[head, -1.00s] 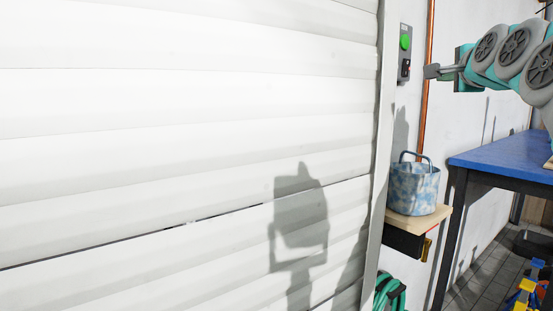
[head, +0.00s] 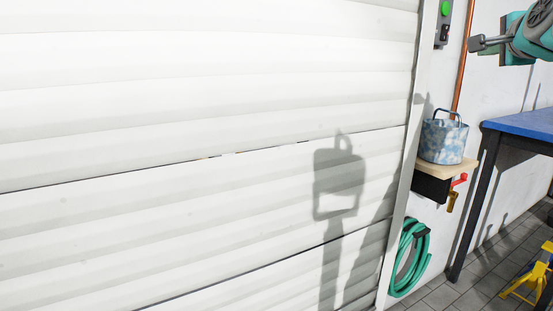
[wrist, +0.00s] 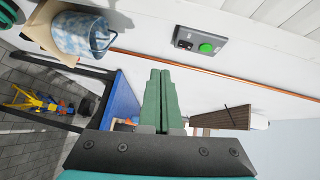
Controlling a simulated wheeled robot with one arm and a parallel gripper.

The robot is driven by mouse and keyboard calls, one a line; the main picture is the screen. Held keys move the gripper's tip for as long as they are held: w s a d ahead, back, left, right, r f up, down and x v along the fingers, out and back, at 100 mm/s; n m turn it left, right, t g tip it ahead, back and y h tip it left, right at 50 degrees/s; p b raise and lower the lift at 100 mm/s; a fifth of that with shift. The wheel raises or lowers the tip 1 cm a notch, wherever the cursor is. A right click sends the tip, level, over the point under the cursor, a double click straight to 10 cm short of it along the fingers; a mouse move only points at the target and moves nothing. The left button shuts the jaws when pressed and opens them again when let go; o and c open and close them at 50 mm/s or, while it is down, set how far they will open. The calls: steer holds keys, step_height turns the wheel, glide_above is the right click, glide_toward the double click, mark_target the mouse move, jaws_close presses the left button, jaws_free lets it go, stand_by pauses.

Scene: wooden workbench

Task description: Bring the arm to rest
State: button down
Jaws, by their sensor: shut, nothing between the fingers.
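My gripper (head: 478,43) is at the upper right of the head view, held out to the left in front of the white wall. In the wrist view its two green fingers (wrist: 160,75) lie together, with nothing between them. It touches nothing that I can see. Most of my arm is cut off by the right edge of the head view.
A white slatted shutter (head: 200,110) fills the left. A switch box with a green button (head: 445,10) is on the wall. A blue-white basket (head: 443,142) stands on a small shelf (head: 460,167). A green hose (head: 411,258) hangs below. A blue-topped workbench (head: 525,124) is right.

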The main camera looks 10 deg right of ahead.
steer(key=s+a+f+n+g+y, duration=0.1)
steer(key=a+f+n+g+y, duration=0.3)
steer(key=a+f, duration=0.85)
steer(key=s+a+f+n+g+y, duration=0.1)
steer(key=a+f+n+g+y, duration=0.15)
steer(key=a+f+n, duration=0.75)
steer(key=s+a+f+n+g+p, duration=0.1)
steer(key=s+a+f+g, duration=0.25)
steer(key=s+f, duration=0.5)
steer(key=s+a+f+n+g, duration=0.1)
steer(key=s+a+f+g, duration=0.35)
steer(key=f, duration=0.75)
steer(key=s+a+f+n+g, duration=0.1)
steer(key=s+f, duration=0.3)
steer(key=s, duration=0.5)
steer(key=s+f+n+g, duration=0.2)
steer(key=s+f+n, duration=0.1)
steer(key=s, duration=0.5)
steer(key=shift+s+a+f+n+h, duration=0.3)
steer(key=shift+s+a+f+h, duration=0.05)
steer(key=shift+f, duration=0.35)
